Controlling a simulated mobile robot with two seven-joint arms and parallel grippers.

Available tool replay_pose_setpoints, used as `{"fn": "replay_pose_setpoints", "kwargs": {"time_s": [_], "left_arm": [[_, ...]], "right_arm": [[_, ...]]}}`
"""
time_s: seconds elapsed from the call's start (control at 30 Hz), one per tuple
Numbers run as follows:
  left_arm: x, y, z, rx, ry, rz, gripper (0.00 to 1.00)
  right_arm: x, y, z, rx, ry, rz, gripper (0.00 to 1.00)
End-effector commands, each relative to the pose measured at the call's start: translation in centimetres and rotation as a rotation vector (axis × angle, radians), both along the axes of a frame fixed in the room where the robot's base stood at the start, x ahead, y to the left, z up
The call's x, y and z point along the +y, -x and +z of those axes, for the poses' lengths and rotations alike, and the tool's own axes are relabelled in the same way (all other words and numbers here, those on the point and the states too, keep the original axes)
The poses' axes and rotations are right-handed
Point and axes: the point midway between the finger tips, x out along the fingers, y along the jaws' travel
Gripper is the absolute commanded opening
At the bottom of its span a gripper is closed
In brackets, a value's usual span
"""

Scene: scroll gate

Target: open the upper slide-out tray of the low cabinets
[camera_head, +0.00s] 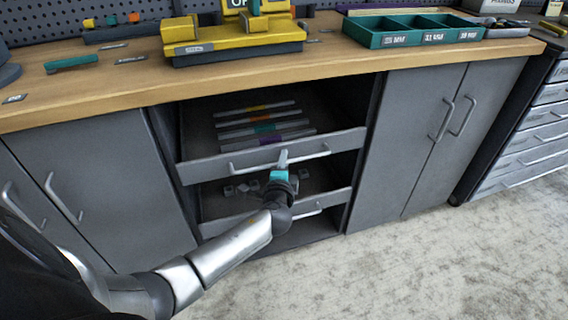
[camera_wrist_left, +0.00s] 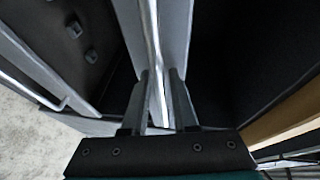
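The upper slide-out tray (camera_head: 203,171) is a grey tray with a long silver bar handle (camera_head: 247,171), in the open middle bay of the low cabinets. Several bars with coloured labels lie in it. My left gripper (camera_head: 283,158) is at the middle of this handle. In the left wrist view, the handle (camera_wrist_left: 152,35) runs between the two close-set fingers (camera_wrist_left: 159,85), which look shut on it. The lower tray (camera_head: 217,226) sits beneath with small grey pieces in it, partly hidden by my left arm. My right gripper is not in view.
Shut grey cabinet doors flank the bay on the left (camera_head: 110,185) and right (camera_head: 405,135). The wooden worktop (camera_head: 120,84) overhangs above, bearing a yellow fixture and a green divided bin (camera_head: 372,40). The pale floor (camera_head: 400,270) in front is clear.

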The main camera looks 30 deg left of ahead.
Motion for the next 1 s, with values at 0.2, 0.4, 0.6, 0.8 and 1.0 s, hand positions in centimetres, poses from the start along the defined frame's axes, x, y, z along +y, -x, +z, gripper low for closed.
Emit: {"fn": "replay_pose_setpoints", "kwargs": {"time_s": [0.2, 0.4, 0.6, 0.8, 1.0], "left_arm": [[-0.01, 0.02, 0.0, 0.0, 0.0, 0.0, 0.23], [-0.03, 0.03, 0.0, 0.0, 0.0, 0.0, 0.0], [-0.04, 0.04, 0.0, 0.0, 0.0, 0.0, 0.0], [-0.04, 0.04, 0.0, 0.0, 0.0, 0.0, 0.0], [-0.05, 0.05, -0.01, 0.0, 0.0, 0.0, 0.0]], "right_arm": [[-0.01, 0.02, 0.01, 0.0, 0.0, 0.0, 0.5], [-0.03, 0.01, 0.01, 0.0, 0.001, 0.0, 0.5], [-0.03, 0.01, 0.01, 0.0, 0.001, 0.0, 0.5], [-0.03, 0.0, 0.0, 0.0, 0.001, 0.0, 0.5], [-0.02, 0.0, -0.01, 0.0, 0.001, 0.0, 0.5]]}}
